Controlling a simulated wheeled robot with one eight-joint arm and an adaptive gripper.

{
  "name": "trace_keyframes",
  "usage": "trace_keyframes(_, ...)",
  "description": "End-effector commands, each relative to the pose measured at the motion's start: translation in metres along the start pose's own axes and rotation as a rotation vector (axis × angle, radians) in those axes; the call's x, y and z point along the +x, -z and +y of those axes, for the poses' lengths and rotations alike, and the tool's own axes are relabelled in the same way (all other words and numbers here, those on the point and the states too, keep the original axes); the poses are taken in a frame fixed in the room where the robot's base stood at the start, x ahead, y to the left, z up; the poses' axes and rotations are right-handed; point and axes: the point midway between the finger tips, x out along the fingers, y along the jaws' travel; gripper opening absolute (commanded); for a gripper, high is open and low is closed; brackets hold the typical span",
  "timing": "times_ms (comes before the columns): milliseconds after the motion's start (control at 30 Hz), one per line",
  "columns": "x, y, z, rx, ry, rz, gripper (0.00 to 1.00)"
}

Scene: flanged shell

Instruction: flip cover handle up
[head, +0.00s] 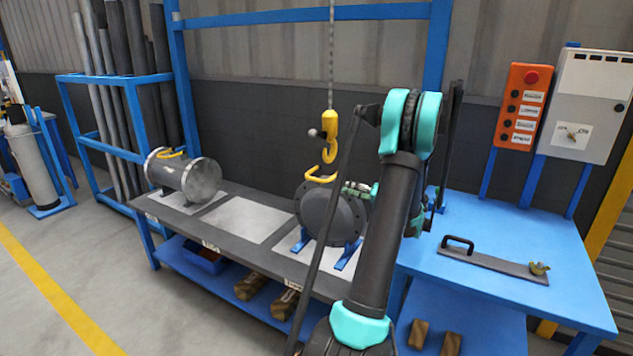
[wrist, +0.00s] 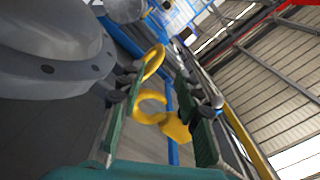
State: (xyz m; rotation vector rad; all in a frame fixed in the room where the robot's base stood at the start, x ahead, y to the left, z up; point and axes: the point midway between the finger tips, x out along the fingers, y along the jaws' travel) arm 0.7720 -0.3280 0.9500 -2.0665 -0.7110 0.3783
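The dark round bolted cover (head: 330,212) of the flanged shell faces forward on blue supports on the bench. A yellow loop handle (head: 321,175) stands at its top. In the wrist view a grey flange with bolt holes (wrist: 62,62) fills the left side. A yellow loop (wrist: 153,62) and a yellow hook-shaped piece (wrist: 165,118) show between and beyond the fingers. My gripper (head: 362,189) is at the right of the cover's upper edge in the head view. Its green fingers (wrist: 163,125) are apart, with nothing visibly gripped. Whether they touch the cover is unclear.
A yellow crane hook (head: 331,137) hangs on a chain above the cover. A grey flanged cylinder (head: 184,176) lies at the bench's left. A bar with a black handle (head: 490,262) lies on the blue table. A bare plate (head: 243,219) lies mid-bench.

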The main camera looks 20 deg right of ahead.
Motion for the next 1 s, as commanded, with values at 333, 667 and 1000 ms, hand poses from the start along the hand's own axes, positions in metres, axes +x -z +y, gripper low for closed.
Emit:
trace_keyframes(333,0.071,-0.001,-0.001,0.000,0.002,-0.004,0.34)
trace_keyframes(667,0.118,-0.001,0.000,0.000,0.000,-0.002,0.34)
trace_keyframes(1000,0.127,0.000,0.000,0.000,-0.001,0.000,0.34)
